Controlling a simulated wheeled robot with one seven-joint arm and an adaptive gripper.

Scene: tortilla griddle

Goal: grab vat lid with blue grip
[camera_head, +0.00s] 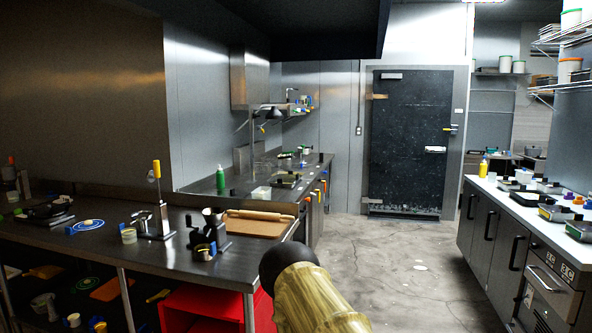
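I cannot pick out a vat lid with a blue grip for certain. A flat round blue-and-white piece (88,225) lies on the steel counter at the left, with a small pale spot at its middle; it is too small to tell whether it is a lid. A part of my arm, pale yellow with a black rounded end, rises from the bottom edge at the centre. My gripper's fingers do not show. The arm part is well to the right of the round piece, in front of the counter's right end.
The steel counter (110,262) holds a grinder (212,232), a yellow-handled press (156,200) and a wooden board (258,223). A red bin (205,308) sits beneath. Open concrete floor (385,270) runs toward a dark door (410,140). A white-topped counter (525,215) stands right.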

